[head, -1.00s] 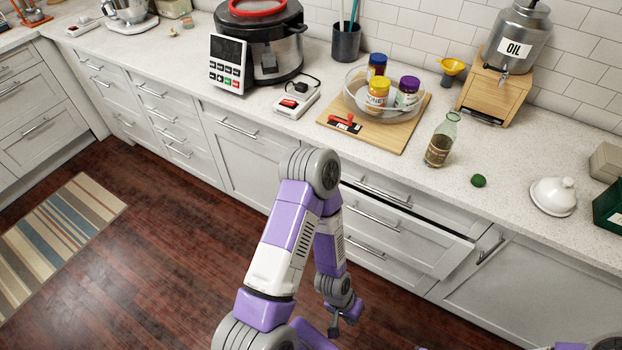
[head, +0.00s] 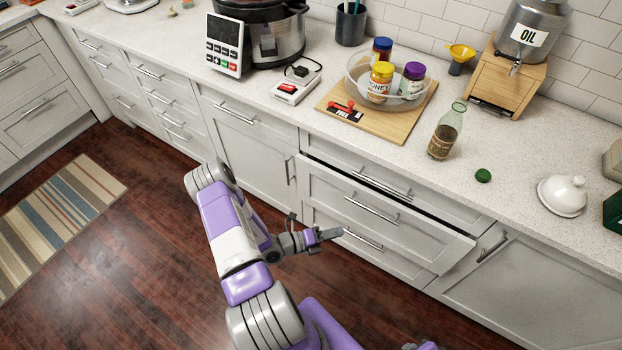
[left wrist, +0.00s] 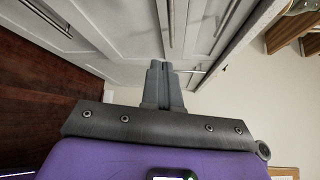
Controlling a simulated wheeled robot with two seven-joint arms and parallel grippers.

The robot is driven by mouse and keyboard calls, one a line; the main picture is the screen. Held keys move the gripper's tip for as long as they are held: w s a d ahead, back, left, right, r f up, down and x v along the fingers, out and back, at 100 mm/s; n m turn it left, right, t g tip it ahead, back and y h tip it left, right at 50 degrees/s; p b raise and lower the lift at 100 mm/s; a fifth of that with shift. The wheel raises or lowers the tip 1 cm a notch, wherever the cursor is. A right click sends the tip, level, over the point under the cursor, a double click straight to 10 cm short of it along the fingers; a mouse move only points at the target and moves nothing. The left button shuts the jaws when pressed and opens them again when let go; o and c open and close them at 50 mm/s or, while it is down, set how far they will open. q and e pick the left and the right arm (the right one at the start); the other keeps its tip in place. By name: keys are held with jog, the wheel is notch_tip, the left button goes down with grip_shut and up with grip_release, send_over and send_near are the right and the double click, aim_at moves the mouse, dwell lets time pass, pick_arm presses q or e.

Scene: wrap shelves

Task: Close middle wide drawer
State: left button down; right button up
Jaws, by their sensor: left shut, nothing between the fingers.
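The middle wide drawer (head: 400,224) is in the head view, in the stack of wide drawers right of centre. It stands partly open: its white front sticks out past its neighbours, with a dark gap along its top edge. Its bar handle (head: 372,209) is in plain view. My left gripper (head: 338,233) is shut and empty, low in front of the stack, near the left part of the bottom drawer's handle. I cannot tell whether it touches a front. The left wrist view shows its closed fingers (left wrist: 162,66) pointing at white fronts and bar handles.
The top wide drawer (head: 345,168) and bottom wide drawer (head: 350,245) sit above and below. The counter (head: 395,165) overhead holds a wooden board (head: 405,122), a bottle (head: 446,133) and a green cap (head: 483,175).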

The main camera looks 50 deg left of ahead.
pick_arm(q)
jog(key=s+a+n+t+y, duration=0.35)
jog(key=a+n+y, duration=0.7)
jog(key=a, duration=0.65)
jog(key=g+b, duration=0.1)
jog(key=b, duration=0.3)
send_near(316, 171)
jog(key=shift+y, duration=0.45)
jog(key=x, duration=0.6)
jog(key=shift+w+d+f, duration=0.1)
jog(key=shift+w+f, duration=0.15)
jog(key=shift+w, duration=0.2)
